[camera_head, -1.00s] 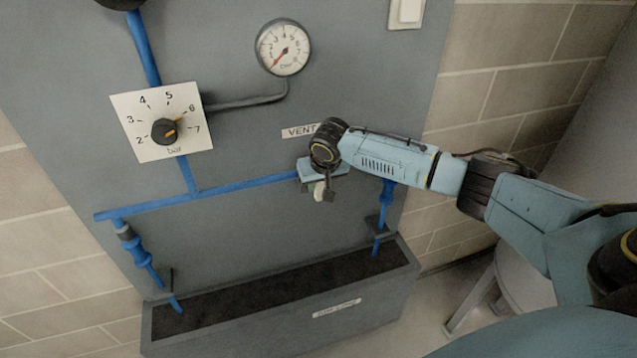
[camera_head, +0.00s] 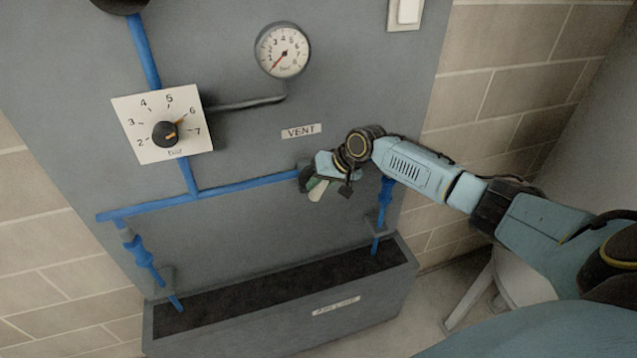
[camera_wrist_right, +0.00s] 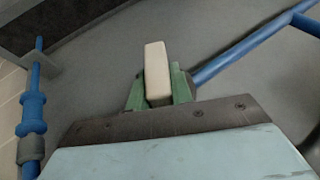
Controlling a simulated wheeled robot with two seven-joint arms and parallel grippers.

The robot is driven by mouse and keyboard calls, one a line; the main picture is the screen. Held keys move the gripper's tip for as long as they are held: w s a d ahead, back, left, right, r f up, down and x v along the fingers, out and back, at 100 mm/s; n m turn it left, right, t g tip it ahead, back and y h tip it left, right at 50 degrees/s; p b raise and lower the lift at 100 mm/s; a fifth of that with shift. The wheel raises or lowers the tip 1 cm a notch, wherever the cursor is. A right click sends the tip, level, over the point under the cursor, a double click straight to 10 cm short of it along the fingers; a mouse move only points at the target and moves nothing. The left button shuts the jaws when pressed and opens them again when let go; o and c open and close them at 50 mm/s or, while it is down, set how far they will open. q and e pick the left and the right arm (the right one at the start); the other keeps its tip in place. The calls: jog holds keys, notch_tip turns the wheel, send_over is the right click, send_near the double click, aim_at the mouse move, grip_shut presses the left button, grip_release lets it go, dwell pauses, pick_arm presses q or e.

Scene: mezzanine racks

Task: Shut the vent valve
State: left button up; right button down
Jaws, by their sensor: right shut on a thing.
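The vent valve's pale lever (camera_head: 318,190) is on the blue pipe, below the "VENT" label (camera_head: 301,131) on the grey panel. My right gripper (camera_head: 313,183) is at the valve, with its wrist up and to the right. In the right wrist view the pale lever (camera_wrist_right: 157,72) stands between the green fingers of my right gripper (camera_wrist_right: 158,90), which are shut on it. The valve body is mostly hidden behind the gripper. My left gripper is not in view.
A round gauge (camera_head: 283,48) is above, its needle pointing lower left. A regulator dial with a black knob (camera_head: 165,134) is at the left. Blue pipes (camera_head: 240,186) run across the panel. A grey trough (camera_head: 380,311) sticks out below. A stool (camera_head: 520,277) stands at the right.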

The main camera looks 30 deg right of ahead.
jog(key=shift+d+f+y+b, duration=0.1)
jog(key=shift+f+y+b, duration=0.2)
jog(key=shift+y+b, duration=0.1)
jog(key=m+t+y+b, duration=0.1)
jog(key=y+b, duration=0.2)
jog(key=b, duration=0.1)
jog(key=m+t+y+b, duration=0.1)
jog(key=y+b, duration=0.2)
jog(key=b, duration=0.2)
jog(key=t+y+b, duration=0.2)
jog(key=b, duration=0.3)
jog(key=shift+d+f+m+y, duration=0.15)
jog(key=shift+f+m+y, duration=0.25)
jog(key=shift+s+t+y+b, duration=0.1)
jog(key=shift+t+y+b, duration=0.2)
jog(key=shift+b, duration=0.55)
jog(key=shift+r+m+y+b, duration=0.1)
jog(key=shift+m+y+b, duration=0.2)
jog(key=shift+r, duration=0.1)
jog(key=c, duration=1.2)
grip_release()
jog(key=shift+c, duration=0.2)
jog(key=b+v, duration=0.1)
jog(key=v, duration=1.2)
jog(key=shift+s+f, duration=0.2)
jog(key=shift+s, duration=0.05)
